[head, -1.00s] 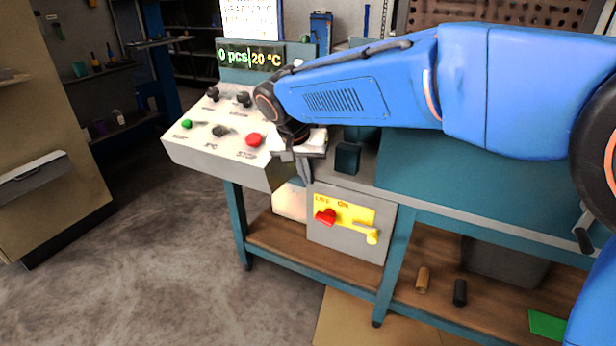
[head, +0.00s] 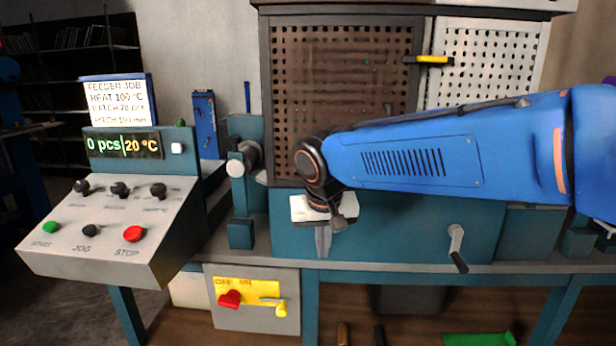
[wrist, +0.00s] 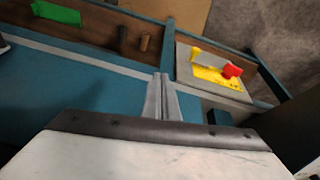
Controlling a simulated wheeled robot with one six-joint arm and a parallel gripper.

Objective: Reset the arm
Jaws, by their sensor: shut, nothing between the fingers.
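My blue arm reaches in from the right in the head view. My gripper (head: 323,240) points down in front of the teal machine body (head: 400,230), with its fingers together and nothing between them. In the wrist view the closed fingers of my gripper (wrist: 160,98) show above the bench edge, with the white wrist housing filling the bottom of the picture. I cannot tell how far the fingertips are from the machine.
Below is a switch box (head: 250,315) with a red handle (head: 229,299). A crank handle (head: 457,245) sits right of my gripper. A perforated board (head: 345,90) stands behind.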

